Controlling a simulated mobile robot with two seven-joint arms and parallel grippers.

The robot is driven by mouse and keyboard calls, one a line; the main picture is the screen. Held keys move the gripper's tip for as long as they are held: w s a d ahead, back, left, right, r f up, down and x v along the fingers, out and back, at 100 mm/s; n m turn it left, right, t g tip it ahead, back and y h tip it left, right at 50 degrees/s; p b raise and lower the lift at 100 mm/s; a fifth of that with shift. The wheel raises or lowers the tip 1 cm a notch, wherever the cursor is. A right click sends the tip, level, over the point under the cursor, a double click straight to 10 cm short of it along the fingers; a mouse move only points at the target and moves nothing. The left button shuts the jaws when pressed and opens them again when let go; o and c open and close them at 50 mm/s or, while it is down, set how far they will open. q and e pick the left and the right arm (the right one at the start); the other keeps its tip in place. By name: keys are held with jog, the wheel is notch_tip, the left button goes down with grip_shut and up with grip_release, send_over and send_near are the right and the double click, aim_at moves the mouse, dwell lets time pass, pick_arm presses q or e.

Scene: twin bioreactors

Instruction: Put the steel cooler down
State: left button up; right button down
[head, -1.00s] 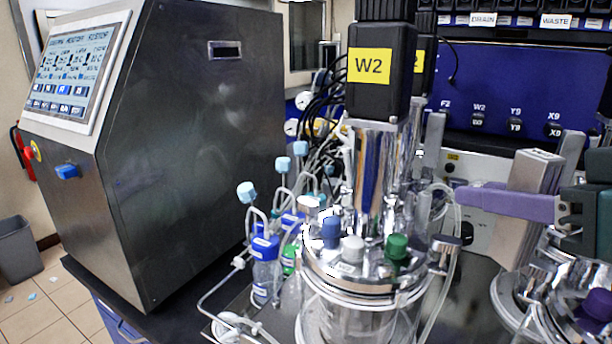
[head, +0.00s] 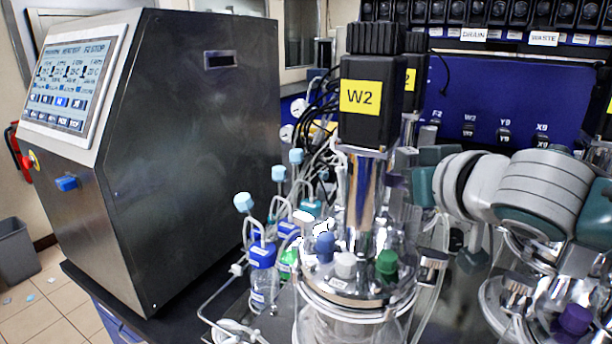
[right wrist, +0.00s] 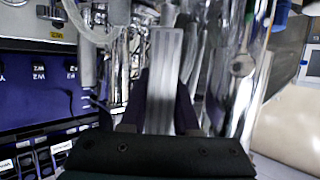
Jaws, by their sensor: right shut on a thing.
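The steel cooler (right wrist: 164,70), a long brushed-metal bar, shows in the right wrist view. My right gripper (right wrist: 160,102) is shut on it, with a dark purple finger on each side. In the head view my right arm reaches in from the right, and its wrist end passes behind the W2 reactor (head: 352,283). The gripper and the cooler are largely hidden there. What lies directly under the cooler cannot be seen. My left gripper is not in view.
The W2 motor (head: 372,98) stands upright in front of the wrist. A second glass reactor with a purple cap (head: 575,318) is at the lower right. Bottles with blue caps (head: 263,262) and tubing crowd the left. A large steel console (head: 190,150) stands further left.

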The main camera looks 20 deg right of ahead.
jog(key=shift+f, duration=0.8)
jog(key=c, duration=0.9)
grip_release()
jog(key=d+b+v, duration=0.1)
jog(key=v, duration=1)
jog(key=s+a+f+n+g, duration=0.1)
jog(key=s+a+f+g, duration=0.2)
jog(key=s, duration=0.3)
jog(key=s+a+f+n+g, duration=0.1)
jog(key=s+a+f+g, duration=0.2)
jog(key=s, duration=0.4)
jog(key=s+a+f+g+y, duration=0.1)
jog(key=s+a+f+g, duration=0.3)
jog(key=s+f, duration=0.2)
jog(key=shift+s+f+n, duration=0.3)
jog(key=shift+f+n, duration=0.05)
jog(key=shift+n, duration=0.05)
